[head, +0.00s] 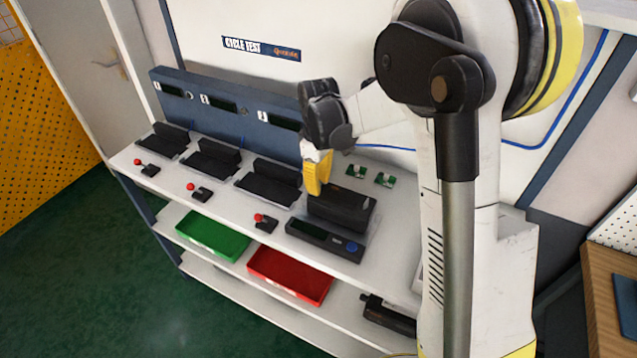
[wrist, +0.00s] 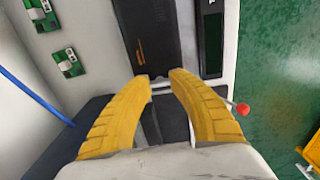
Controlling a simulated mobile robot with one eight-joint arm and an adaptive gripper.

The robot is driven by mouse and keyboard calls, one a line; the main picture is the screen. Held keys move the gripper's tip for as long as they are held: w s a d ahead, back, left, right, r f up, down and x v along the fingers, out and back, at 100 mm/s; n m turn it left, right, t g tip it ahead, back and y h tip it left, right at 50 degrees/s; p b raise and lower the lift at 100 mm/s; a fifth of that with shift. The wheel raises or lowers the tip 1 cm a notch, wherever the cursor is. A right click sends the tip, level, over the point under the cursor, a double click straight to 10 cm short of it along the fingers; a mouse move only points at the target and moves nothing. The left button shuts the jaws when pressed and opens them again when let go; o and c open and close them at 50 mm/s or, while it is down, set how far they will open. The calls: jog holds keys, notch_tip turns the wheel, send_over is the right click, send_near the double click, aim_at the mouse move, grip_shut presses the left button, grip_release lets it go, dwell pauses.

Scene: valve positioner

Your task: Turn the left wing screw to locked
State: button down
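Two small green plates with pale raised parts, which look like the wing screws, sit at the back of the bench top. The left one (head: 356,171) is nearer my gripper (head: 316,180); the right one (head: 385,180) is beside it. In the wrist view the left one (wrist: 67,62) is lower and the right one (wrist: 38,10) is at the top left. Their lock positions are too small to read. My gripper (wrist: 160,80) is open and empty, its yellow fingers pointing down over the left end of a black device (head: 345,207). It is apart from both plates.
A console with a display and blue button (head: 325,241) lies in front of the device. Three black cradles line the bench to the left, each with a red-knobbed lever (head: 265,222). A blue panel (head: 225,105) stands behind. Green (head: 213,238) and red (head: 290,275) trays are below.

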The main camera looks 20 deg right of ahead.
jog(key=shift+m, duration=0.3)
jog(key=m, duration=0.8)
jog(key=shift+m, duration=0.4)
jog(key=m, duration=0.4)
jog(key=shift+m+p, duration=0.3)
jog(key=shift+m, duration=2)
jog(key=c, duration=1.1)
grip_release()
